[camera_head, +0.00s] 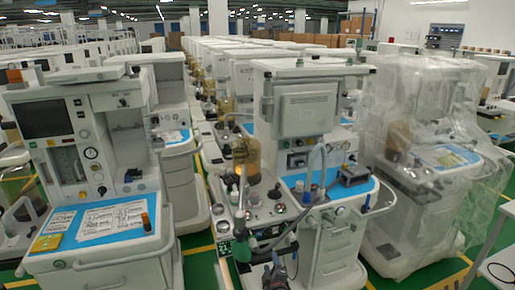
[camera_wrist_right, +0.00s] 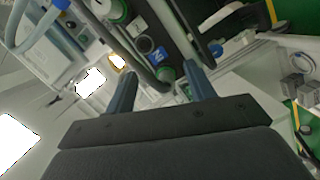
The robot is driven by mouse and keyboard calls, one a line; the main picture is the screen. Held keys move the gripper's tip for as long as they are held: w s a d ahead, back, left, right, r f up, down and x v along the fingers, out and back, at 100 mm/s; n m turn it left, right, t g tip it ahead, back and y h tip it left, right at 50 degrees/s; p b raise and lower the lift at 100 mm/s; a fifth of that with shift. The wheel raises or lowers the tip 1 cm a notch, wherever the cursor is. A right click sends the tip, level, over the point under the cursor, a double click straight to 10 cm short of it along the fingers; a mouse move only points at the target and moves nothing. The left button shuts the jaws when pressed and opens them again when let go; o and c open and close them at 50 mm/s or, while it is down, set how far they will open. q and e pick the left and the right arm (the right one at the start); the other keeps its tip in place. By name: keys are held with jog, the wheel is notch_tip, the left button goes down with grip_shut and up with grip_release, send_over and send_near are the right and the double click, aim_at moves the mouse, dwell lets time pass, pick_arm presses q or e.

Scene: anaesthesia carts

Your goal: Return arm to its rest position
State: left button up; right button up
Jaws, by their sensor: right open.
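My right gripper (camera_head: 278,268) shows dark and small at the bottom middle of the head view, in front of the middle anaesthesia cart (camera_head: 335,240). In the right wrist view, the two blue-grey fingers of this gripper (camera_wrist_right: 160,70) stand wide apart. Nothing is held between them. Beyond the fingertips are a grey hose (camera_wrist_right: 135,52), a round green-rimmed fitting (camera_wrist_right: 165,73) and a blue label (camera_wrist_right: 158,55). I cannot tell whether the fingers touch any of these. My left gripper is not in view.
A cart with papers (camera_head: 95,265) stands left. A plastic-wrapped cart (camera_head: 425,170) stands right. Green floor (camera_head: 196,255) shows between the carts.

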jog(key=d+f+m+g+h, duration=0.3)
jog(key=d+m, duration=0.2)
jog(key=d, duration=0.1)
jog(key=s+d+f+m+g, duration=0.4)
jog(key=s+f+g, duration=0.2)
jog(key=s+f, duration=0.55)
jog(key=s+d+f+m+g, duration=0.1)
jog(key=s+f+g, duration=0.1)
jog(key=s+f, duration=0.5)
jog(key=s+f+m+g+y, duration=0.1)
jog(key=s+f, duration=0.6)
jog(key=s, duration=1.2)
jog(key=s+d+f+m+g, duration=0.1)
jog(key=s+f+m+g, duration=0.1)
jog(key=s+f, duration=0.5)
jog(key=s+g, duration=0.1)
jog(key=s, duration=0.5)
jog(key=shift+s+d+f+y, duration=0.15)
jog(key=shift+d+f+y, duration=0.15)
jog(key=shift+f+y, duration=0.1)
